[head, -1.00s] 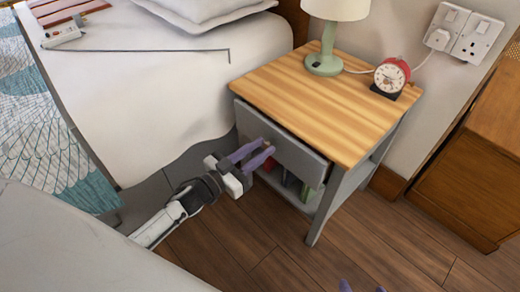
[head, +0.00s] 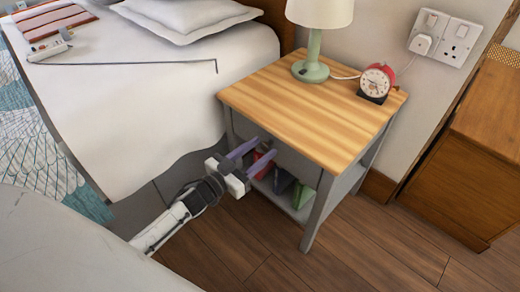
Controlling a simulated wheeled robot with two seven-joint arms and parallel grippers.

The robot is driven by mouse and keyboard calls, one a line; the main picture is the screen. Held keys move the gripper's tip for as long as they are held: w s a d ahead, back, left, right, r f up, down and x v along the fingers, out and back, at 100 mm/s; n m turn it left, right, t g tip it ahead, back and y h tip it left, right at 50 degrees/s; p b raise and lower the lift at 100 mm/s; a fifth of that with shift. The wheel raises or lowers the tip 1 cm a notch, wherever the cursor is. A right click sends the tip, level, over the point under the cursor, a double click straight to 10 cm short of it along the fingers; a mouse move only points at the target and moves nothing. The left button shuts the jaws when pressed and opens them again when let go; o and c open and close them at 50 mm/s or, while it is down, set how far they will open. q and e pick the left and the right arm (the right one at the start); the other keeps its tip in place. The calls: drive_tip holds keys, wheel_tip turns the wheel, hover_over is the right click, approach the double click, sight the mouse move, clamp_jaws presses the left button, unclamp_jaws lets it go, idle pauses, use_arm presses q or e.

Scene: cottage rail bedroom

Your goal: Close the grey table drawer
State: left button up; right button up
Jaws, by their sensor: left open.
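The grey table (head: 332,192) has a wooden top and stands beside the bed. Its grey drawer front (head: 296,162) sits under the top's front edge, and I see no gap showing it pulled out. My left gripper (head: 262,149) reaches in from the lower left. Its two purple fingers are apart with nothing between them, and their tips are at the left part of the drawer front. I cannot tell whether they touch it. The fingers hide part of the front. My right gripper is out of view.
Books (head: 282,180) stand on the table's lower shelf. A lamp (head: 311,68) and a red alarm clock (head: 377,81) are on top. The bed (head: 150,100) is close on the left, a wooden cabinet (head: 490,150) on the right. The floor in front is clear.

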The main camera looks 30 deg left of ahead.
use_arm(q)
drive_tip(key=p+v, duration=0.2)
drive_tip(key=v, duration=0.8)
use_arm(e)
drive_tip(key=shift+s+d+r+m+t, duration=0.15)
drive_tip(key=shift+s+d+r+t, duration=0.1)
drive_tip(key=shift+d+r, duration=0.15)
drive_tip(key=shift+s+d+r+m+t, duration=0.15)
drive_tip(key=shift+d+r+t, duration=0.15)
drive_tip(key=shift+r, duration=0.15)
use_arm(q)
drive_tip(key=shift+r, duration=0.1)
